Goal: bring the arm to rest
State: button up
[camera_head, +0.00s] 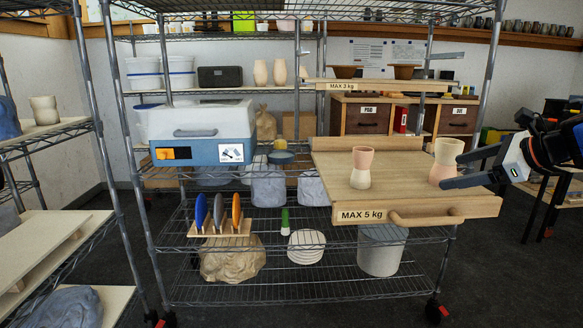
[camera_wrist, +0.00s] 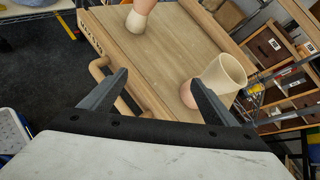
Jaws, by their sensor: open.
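My gripper (camera_head: 450,171) is open at the right end of the wooden board marked "MAX 5 kg" (camera_head: 400,193). In the wrist view its fingers (camera_wrist: 160,77) are spread with only board and handle seen between the tips. A cream cup on a pinkish one (camera_head: 446,163) stands upright by the fingertips. In the wrist view this pair (camera_wrist: 222,74) lies beyond and right of the right finger, which partly covers it; contact cannot be told. A second pair, pink over cream (camera_head: 361,168), stands further left on the board.
A wooden handle (camera_head: 425,216) juts from the board's front edge. A smaller board marked "MAX 3 kg" (camera_head: 380,85) with brown bowls is above and behind. A blue and white machine (camera_head: 203,135) stands left on the wire rack. Open floor lies below my arm at right.

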jog(key=s+a+f+n+g+h, duration=0.2)
jog(key=s+a+f+n+g, duration=0.2)
jog(key=s+a+f+n, duration=0.75)
jog(key=s+a+f+n+g+h, duration=0.1)
jog(key=s+f+n+h, duration=0.3)
jog(key=s+f+n, duration=0.8)
jog(key=shift+s+a+f+n, duration=0.25)
jog(key=shift+s+a+n, duration=0.15)
jog(key=shift+s+n, duration=0.45)
jog(key=shift+w, duration=0.15)
